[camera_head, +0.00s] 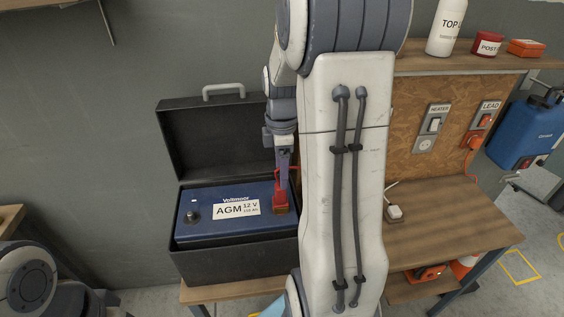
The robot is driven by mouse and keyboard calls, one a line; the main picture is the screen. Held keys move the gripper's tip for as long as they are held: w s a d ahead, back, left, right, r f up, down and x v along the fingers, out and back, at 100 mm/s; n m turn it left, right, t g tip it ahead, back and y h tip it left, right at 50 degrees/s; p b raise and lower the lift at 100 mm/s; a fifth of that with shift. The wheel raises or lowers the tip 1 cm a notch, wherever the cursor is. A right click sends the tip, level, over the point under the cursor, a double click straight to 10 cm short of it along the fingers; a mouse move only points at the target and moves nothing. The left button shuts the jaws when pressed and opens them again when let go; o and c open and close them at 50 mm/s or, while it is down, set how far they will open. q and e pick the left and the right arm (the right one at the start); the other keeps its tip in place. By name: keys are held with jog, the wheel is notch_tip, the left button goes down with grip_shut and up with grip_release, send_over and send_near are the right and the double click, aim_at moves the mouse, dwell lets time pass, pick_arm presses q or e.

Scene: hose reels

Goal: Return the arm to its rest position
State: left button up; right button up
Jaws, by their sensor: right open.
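My right arm fills the middle of the head view and hides much of the bench behind it. My right gripper (283,165) points down, open, at the right end of a blue AGM battery (217,222). A red clamp (281,204) sits at the battery's right terminal, just below the gripper; whether they touch is hard to tell. The battery lies in an open black box (196,264) with its lid raised behind. Part of my left arm shows at the lower left corner; its gripper is out of view.
A wooden bench (460,211) extends right, with a white plug (395,212) on it. A back panel carries a heater switch (434,124) and a lead switch (485,121). A blue canister (526,132) stands far right.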

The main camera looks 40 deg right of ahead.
jog(key=shift+r, duration=2.05)
jog(key=s+a+f+m+b, duration=0.1)
jog(key=a+f+b, duration=0.1)
jog(key=a, duration=0.8)
jog(key=s+a+f+m+b, duration=0.1)
jog(key=s+a+f+b, duration=0.15)
jog(key=a, duration=0.75)
jog(key=s+a+f+m+y+b, duration=0.1)
jog(key=s+a+f+m+b, duration=0.1)
jog(key=s+a+f, duration=0.4)
jog(key=s+a+b, duration=0.1)
jog(key=s+a, duration=0.4)
jog(key=s, duration=0.1)
jog(key=shift+s+m, duration=0.3)
jog(key=shift+s, duration=0.05)
